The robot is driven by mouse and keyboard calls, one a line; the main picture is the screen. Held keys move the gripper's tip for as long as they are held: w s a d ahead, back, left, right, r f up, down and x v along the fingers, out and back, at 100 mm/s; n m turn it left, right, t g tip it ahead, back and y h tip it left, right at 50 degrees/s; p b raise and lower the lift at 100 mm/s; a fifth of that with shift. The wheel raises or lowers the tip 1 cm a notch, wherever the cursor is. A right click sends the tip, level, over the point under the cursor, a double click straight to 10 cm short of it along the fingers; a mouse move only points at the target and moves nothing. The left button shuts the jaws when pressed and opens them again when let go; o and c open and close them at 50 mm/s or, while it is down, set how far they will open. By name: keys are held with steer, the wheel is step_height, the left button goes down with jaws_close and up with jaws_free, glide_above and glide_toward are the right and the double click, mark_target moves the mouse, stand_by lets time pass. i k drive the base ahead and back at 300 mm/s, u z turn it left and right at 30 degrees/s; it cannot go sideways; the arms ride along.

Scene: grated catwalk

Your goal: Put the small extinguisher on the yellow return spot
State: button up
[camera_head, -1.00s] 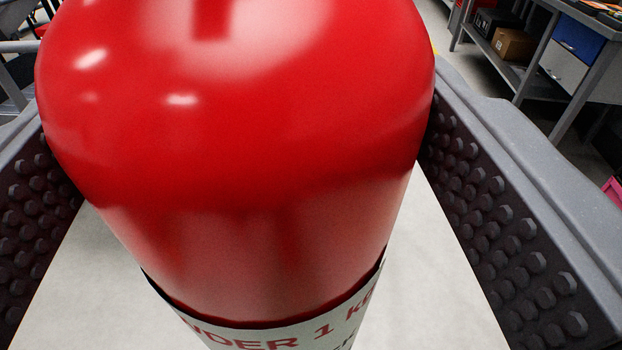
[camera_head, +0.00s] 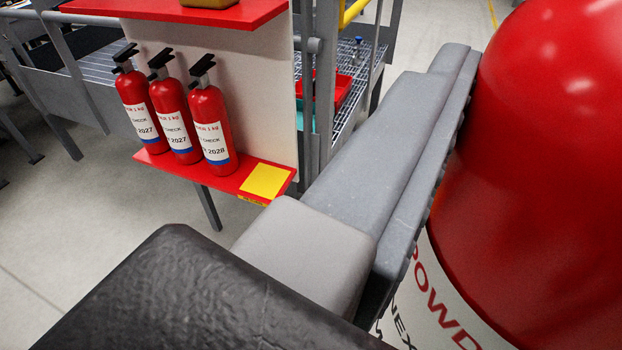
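The small extinguisher (camera_head: 560,130), red with a white label, fills the right edge of the view, very close and partly cut off. One grey finger of my gripper (camera_head: 400,150) lies along its left side. The other finger is out of view now; the earlier frame shows both fingers against its sides. The yellow return spot (camera_head: 265,180) is a bare square at the right end of a low red shelf (camera_head: 226,183), left of my finger and farther away. Its near right corner is close to the finger's outline in the picture.
Three similar extinguishers (camera_head: 173,112) stand in a row on the shelf, left of the yellow spot. An upper red shelf (camera_head: 175,12) overhangs them, with a white back panel (camera_head: 255,75) behind. Grey railings and a grating with a red bin (camera_head: 340,92) are behind.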

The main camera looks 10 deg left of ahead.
mark_target(266, 180)
steer(key=z, duration=0.15)
steer(key=i, duration=1)
steer(key=u, duration=0.15)
steer(key=k, duration=0.95)
steer(key=z, duration=0.15)
steer(key=i, duration=0.75)
steer(key=z, duration=0.05)
